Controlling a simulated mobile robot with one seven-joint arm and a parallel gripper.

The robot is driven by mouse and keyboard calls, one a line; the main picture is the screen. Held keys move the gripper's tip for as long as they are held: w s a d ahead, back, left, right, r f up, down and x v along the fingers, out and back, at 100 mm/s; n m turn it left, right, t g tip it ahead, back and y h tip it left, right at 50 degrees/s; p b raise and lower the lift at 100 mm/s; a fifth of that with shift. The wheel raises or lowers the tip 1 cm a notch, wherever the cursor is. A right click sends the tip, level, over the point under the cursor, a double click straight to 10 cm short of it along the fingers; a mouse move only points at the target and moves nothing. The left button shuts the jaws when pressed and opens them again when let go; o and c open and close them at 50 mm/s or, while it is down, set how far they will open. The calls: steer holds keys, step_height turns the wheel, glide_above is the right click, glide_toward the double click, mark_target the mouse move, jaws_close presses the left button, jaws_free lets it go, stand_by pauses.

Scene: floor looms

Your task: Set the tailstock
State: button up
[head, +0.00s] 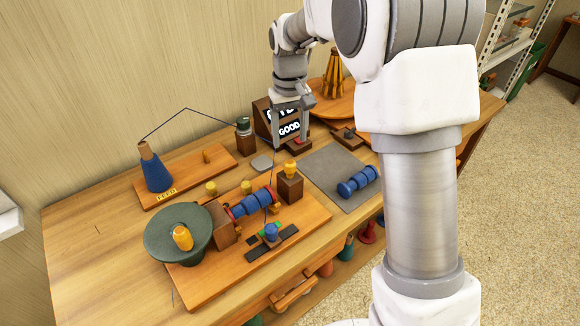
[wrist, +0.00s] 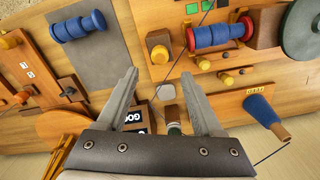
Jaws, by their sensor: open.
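The tailstock appears to be the dark wooden block (head: 290,187) with a yellow knob (head: 290,168) on top, at the right end of the winder board. In the wrist view the block (wrist: 158,38) and its knob (wrist: 160,55) lie just beyond my fingertips. A blue bobbin with red ends (head: 250,204) sits between this block and the headstock (head: 221,225); in the wrist view the bobbin (wrist: 218,36) shows a small gap to the block. My gripper (head: 290,132) is open and empty, above and behind the block. Its spread fingers show in the wrist view (wrist: 160,73).
A green wheel with a yellow handle (head: 160,240) stands left. A blue feed cone (head: 156,175) and a thread tensioner (head: 243,135) stand behind. A GOOD sign (head: 289,129) is close to my gripper. Another blue spool (head: 358,182) lies on a grey mat (head: 330,165).

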mark_target(290, 161)
step_height(290, 161, down, 10)
steer(key=shift+f+b, duration=0.25)
steer(key=shift+b, duration=0.35)
jaws_close()
stand_by(1.1)
